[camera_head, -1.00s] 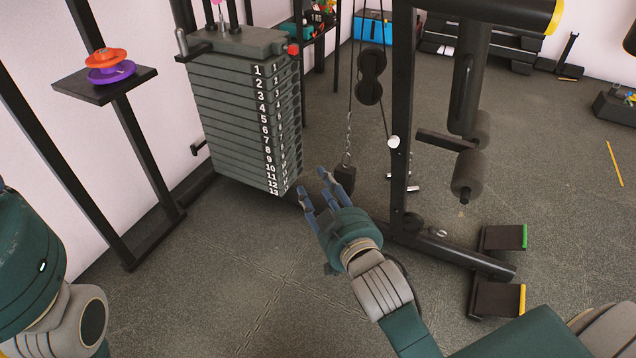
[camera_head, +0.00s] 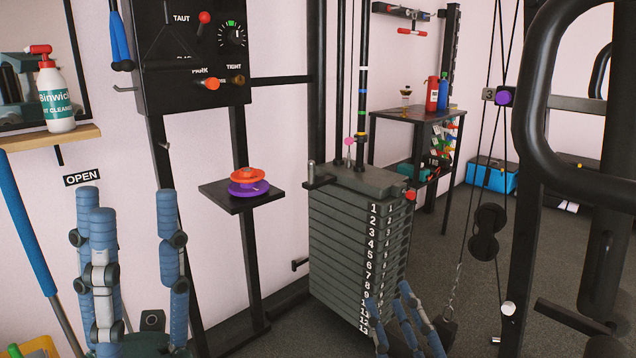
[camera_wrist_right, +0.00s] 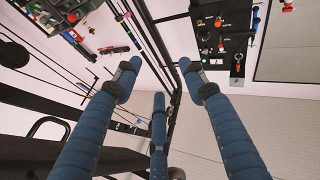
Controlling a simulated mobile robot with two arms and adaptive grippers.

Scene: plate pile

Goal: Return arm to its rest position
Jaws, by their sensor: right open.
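My left gripper (camera_head: 130,203) stands large at the lower left of the head view. Its blue fingers point up and are spread apart with nothing visible between them. My right gripper (camera_head: 390,300) is low in the head view, its fingers pointing up in front of the lower part of the numbered weight stack (camera_head: 340,245). I cannot tell if it touches the stack. In the right wrist view, the right gripper (camera_wrist_right: 159,78) has its three fingers spread and empty. The rest of the right arm is below the head view.
A small black shelf (camera_head: 215,197) holds an orange and purple disc (camera_head: 248,184). A control panel (camera_head: 190,60) hangs above it. A spray bottle (camera_head: 55,95) stands on a wooden shelf at left. Black gym-machine frame (camera_head: 535,190) fills the right side. Some grey floor (camera_head: 290,335) is open.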

